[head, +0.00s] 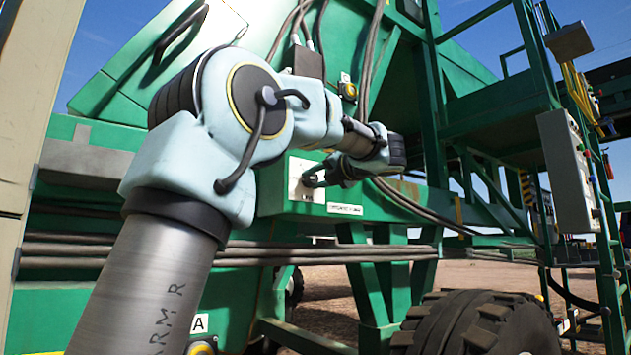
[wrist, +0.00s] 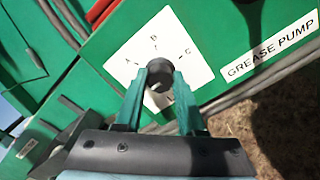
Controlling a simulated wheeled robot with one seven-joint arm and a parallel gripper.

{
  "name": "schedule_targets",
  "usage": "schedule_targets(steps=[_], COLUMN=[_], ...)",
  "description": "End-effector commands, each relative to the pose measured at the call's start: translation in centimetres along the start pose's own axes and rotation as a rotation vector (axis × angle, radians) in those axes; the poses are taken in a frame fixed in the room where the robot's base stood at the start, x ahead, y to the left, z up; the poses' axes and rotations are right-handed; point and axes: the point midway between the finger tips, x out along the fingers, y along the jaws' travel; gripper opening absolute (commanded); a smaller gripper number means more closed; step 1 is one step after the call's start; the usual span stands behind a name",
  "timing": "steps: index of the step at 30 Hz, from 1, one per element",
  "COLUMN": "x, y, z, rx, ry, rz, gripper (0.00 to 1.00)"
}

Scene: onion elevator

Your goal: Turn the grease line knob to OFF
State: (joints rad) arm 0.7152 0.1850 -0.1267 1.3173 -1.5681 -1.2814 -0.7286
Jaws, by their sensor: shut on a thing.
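The dark round knob (wrist: 157,98) sits on a white dial plate (wrist: 133,50) marked A, B and C. The plate is on a green panel and appears tilted in the wrist view. My gripper (wrist: 160,80) is shut on the knob, one teal finger on each side of it. The knob's pointing direction cannot be told, and marks low on the plate are mostly hidden by my fingers. A white label reading GREASE PUMP (wrist: 268,48) is right of the plate.
The plate is on a green machine beam (head: 400,198). Dark hoses (head: 420,208) pass close to the right of my wrist. A large tyre (head: 485,325) stands below at right. A grey control box (head: 568,170) is on the frame at far right.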

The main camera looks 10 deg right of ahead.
Motion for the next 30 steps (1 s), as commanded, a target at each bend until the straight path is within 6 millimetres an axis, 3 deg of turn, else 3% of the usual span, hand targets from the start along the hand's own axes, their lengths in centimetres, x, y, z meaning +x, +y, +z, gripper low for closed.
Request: schedule_targets(steps=[7, 8, 15, 24, 30], x=[0.0, 0.0, 0.0, -0.2, -2.9], y=[-0.2, -0.2, -0.1, 0.0, 0.1], z=[-0.1, -0.1, -0.1, 0.0, 0.1], rx=[0.001, 0.001, 0.001, 0.001, 0.002], ry=[0.004, 0.004, 0.002, 0.0, -0.003], rz=[-0.002, -0.002, -0.001, -0.001, -0.003], gripper=[0.0, 0.42, 0.69, 0.69, 0.69])
